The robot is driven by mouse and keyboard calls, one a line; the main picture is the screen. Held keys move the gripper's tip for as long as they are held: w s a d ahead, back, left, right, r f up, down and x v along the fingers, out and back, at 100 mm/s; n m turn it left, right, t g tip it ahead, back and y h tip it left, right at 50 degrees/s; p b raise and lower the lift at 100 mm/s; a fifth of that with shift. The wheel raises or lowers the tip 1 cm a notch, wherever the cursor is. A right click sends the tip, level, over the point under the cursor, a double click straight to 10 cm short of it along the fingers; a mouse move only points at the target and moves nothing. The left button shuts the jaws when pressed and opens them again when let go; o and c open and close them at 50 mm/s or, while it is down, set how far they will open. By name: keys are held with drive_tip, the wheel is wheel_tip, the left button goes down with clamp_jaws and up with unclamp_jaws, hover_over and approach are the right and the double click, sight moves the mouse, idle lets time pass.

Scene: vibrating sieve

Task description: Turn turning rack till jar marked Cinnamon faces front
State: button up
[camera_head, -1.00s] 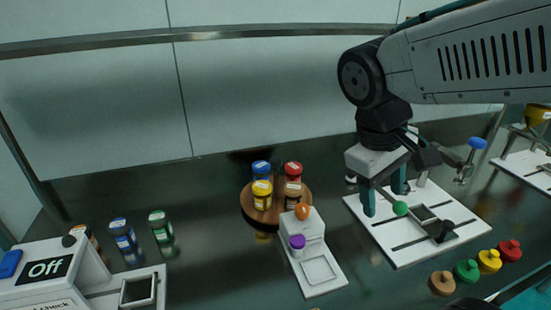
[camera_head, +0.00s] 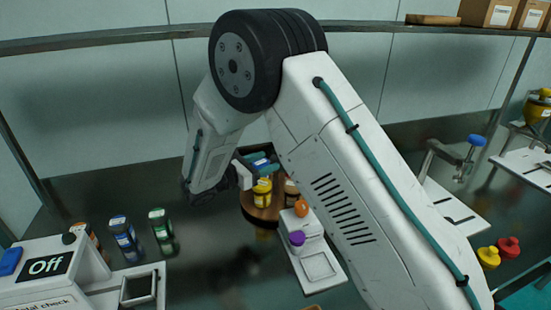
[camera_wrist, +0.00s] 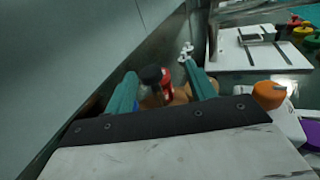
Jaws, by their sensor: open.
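The turning rack (camera_head: 264,217) is a round wooden disc at mid-table in the head view. On it I see a yellow-lidded jar (camera_head: 262,192) at the front and a brown jar (camera_head: 291,190) to its right, partly behind my arm. A blue-topped jar is mostly covered by my gripper (camera_head: 262,163), which reaches in from the left at lid height. In the wrist view my teal fingers are spread apart, with a red jar (camera_wrist: 167,82) and some of the rack beyond and between them. Contact with a jar cannot be told. The jar labels are too small to read.
Loose blue (camera_head: 123,236) and green (camera_head: 159,226) jars stand left. An "Off" box (camera_head: 48,268) is front left. My arm covers the right middle.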

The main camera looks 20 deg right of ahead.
sight(275, 157)
drive_tip(key=shift+w+a+f+n+t, duration=0.6)
drive_tip(key=shift+a+f+n+t, duration=0.1)
drive_tip(key=shift+a+f, duration=0.2)
drive_tip(key=x, duration=0.7)
drive_tip(key=shift+w+d+f, duration=0.1)
drive_tip(key=shift+w+d, duration=0.05)
drive_tip(key=shift+d, duration=0.2)
clamp_jaws()
drive_tip(key=m+g, duration=0.2)
drive_tip(key=g, duration=0.1)
drive_tip(key=m+g+h, duration=0.1)
drive_tip(key=m+g, duration=0.1)
drive_tip(key=g, duration=0.2)
drive_tip(key=shift+m+h, duration=0.3)
drive_tip(key=shift+m, duration=0.1)
drive_tip(key=shift+g, duration=0.4)
unclamp_jaws()
drive_tip(key=shift+a, duration=0.15)
